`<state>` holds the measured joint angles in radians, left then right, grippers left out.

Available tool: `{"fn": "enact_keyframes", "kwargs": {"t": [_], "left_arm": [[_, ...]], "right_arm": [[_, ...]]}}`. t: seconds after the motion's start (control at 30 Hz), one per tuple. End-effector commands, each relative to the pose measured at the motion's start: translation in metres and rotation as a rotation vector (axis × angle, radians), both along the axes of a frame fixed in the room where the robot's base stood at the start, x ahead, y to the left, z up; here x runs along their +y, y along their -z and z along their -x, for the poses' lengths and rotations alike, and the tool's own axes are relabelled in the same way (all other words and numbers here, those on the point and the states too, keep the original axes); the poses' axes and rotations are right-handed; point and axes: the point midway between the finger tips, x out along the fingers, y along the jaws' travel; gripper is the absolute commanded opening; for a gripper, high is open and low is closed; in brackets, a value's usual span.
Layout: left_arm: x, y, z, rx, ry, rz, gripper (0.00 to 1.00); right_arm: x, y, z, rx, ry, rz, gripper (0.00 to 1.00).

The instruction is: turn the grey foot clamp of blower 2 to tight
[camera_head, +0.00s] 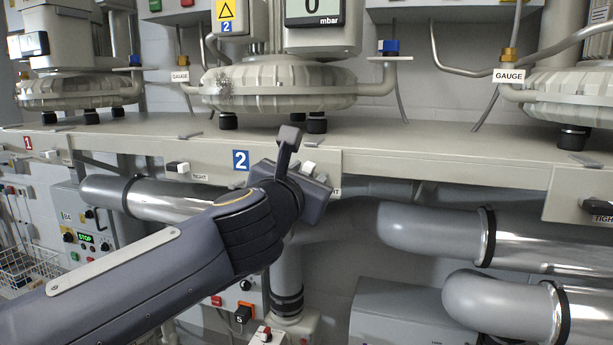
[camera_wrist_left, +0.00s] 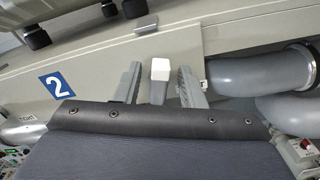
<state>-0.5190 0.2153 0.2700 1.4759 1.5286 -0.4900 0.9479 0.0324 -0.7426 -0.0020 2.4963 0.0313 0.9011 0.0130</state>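Blower 2 (camera_head: 280,85) stands on the bench above a front panel with a blue number 2 sign (camera_head: 241,160). A pale grey-white clamp handle (camera_head: 309,168) is on this panel, right of the sign. My left gripper (camera_head: 303,163) is at it, open; the left wrist view shows the handle (camera_wrist_left: 160,72) between the two fingers, with gaps on both sides. My right gripper is not in view.
Grey pipes (camera_head: 430,230) run below the bench to the right, and another pipe (camera_head: 150,197) runs at the left, behind my arm. Control boxes (camera_head: 85,235) hang lower left.

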Motion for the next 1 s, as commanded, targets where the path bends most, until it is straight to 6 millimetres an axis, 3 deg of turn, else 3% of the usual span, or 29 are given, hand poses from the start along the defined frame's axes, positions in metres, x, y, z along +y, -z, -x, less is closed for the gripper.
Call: {"fn": "enact_keyframes", "kwargs": {"t": [0.2, 0.5, 1.0], "left_arm": [[0.000, 0.000, -0.001, 0.000, 0.000, -0.001, 0.36], [0.000, 0.000, 0.000, 0.000, 0.000, -0.001, 0.00], [-0.001, -0.002, 0.000, -0.037, 0.001, -0.116, 0.00]], "right_arm": [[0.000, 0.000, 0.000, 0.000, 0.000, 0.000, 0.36], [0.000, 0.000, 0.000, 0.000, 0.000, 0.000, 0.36], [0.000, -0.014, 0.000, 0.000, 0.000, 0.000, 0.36]]}}
